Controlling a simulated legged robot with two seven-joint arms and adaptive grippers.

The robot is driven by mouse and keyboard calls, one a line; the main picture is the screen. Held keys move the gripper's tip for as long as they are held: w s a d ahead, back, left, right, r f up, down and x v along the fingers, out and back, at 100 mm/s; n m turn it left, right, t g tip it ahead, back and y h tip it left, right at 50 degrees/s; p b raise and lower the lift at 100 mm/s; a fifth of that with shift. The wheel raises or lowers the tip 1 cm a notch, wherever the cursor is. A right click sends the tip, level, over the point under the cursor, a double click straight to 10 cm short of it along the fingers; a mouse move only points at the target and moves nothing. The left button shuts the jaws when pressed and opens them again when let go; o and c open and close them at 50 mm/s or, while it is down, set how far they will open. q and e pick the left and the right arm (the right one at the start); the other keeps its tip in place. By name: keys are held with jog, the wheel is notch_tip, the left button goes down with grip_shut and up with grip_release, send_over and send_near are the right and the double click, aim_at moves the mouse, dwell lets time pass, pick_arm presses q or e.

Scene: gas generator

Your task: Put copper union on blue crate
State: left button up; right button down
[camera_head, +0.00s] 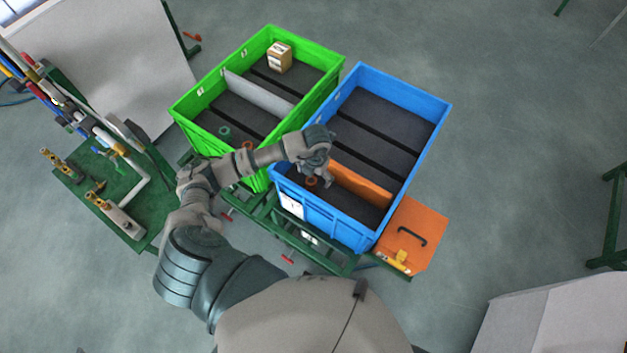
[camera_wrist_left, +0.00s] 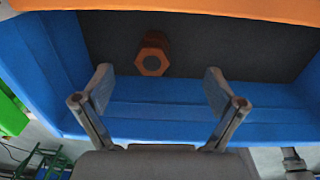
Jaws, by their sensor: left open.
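The copper union (camera_head: 311,181), a small orange-brown hexagonal fitting, lies in the front compartment of the blue crate (camera_head: 405,88). In the left wrist view the union (camera_wrist_left: 153,55) rests on the crate's dark floor, beyond the fingertips and apart from them. My left gripper (camera_head: 322,181) is over that compartment, beside the orange divider. In the left wrist view its two fingers (camera_wrist_left: 158,85) are spread wide with nothing between them. The blue crate wall (camera_wrist_left: 160,114) shows behind the fingers. My right gripper is not in view.
A green crate (camera_head: 322,112) stands to the left, holding a cardboard box (camera_head: 280,57), a teal ring (camera_head: 225,132) and an orange ring-like piece (camera_head: 247,145). The orange divider (camera_head: 360,184) borders the front compartment. An orange case (camera_head: 416,230) sits at the blue crate's right.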

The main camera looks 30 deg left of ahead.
aim_at(315, 181)
pick_arm(q)
notch_tip(315, 181, up, 7)
jog(key=shift+r+b, duration=0.15)
jog(key=shift+b, duration=0.3)
dwell(0.3)
